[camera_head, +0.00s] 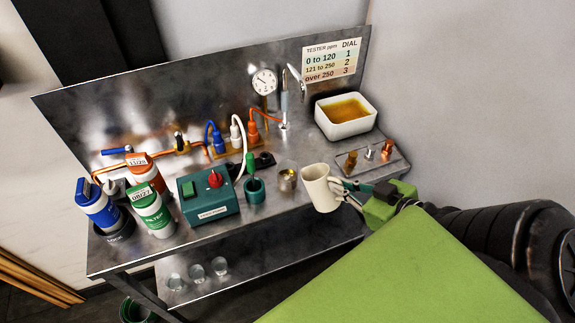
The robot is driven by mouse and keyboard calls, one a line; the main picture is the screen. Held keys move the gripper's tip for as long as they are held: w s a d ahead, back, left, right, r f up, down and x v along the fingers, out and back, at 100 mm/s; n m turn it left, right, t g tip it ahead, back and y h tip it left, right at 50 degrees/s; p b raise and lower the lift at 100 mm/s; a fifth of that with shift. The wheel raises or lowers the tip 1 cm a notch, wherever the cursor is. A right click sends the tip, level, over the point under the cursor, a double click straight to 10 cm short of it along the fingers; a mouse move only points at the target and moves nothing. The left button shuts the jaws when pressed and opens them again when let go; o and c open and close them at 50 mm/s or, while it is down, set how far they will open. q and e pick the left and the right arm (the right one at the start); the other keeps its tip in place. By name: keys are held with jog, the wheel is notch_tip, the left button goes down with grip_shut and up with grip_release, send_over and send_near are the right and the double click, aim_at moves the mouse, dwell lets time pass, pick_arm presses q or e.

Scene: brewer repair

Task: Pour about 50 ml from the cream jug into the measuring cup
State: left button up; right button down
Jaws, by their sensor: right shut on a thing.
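The cream jug (318,190) is near the front right of the metal bench. My right gripper (349,192) comes in from the right and is shut on the jug's right side, where the handle is. The jug looks close to upright, its mouth leaning slightly left in the picture; its contents cannot be made out. A small cup with a yellowish inside (287,180) stands on the bench just left of the jug, apart from it; I cannot tell for sure that it is the measuring cup. My left gripper is not in view.
A green dial box (208,197), a dark green holder (254,190) and several filter canisters (151,212) stand to the left. A white basin of amber liquid (346,127) and a plate with small fittings (372,162) are behind right. Clear glasses (197,272) stand on the lower shelf.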

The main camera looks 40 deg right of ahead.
jog(key=shift+s+f+b, duration=0.25)
jog(key=shift+f+b, duration=0.05)
jog(key=shift+f, duration=0.1)
jog(key=shift+s+r+t, duration=0.1)
jog(key=shift+s+t, duration=0.05)
jog(key=shift+t, duration=0.15)
jog(key=p, duration=0.3)
jog(key=t+p, duration=0.1)
jog(key=p, duration=0.3)
jog(key=shift+s+d+y, duration=0.2)
jog(key=shift+s+y, duration=0.1)
jog(key=shift+s, duration=0.05)
pick_arm(q)
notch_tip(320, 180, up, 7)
jog(key=p, duration=0.1)
pick_arm(e)
jog(key=shift+s+t, duration=0.2)
jog(key=shift+t, duration=0.2)
pick_arm(q)
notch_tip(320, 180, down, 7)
jog(key=b, duration=0.7)
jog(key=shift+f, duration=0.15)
pick_arm(e)
jog(key=s+f+t, duration=0.1)
jog(key=s+f+m+t, duration=0.1)
jog(key=f+t, duration=0.1)
jog(key=shift+s+d, duration=0.2)
jog(key=shift+d, duration=0.15)
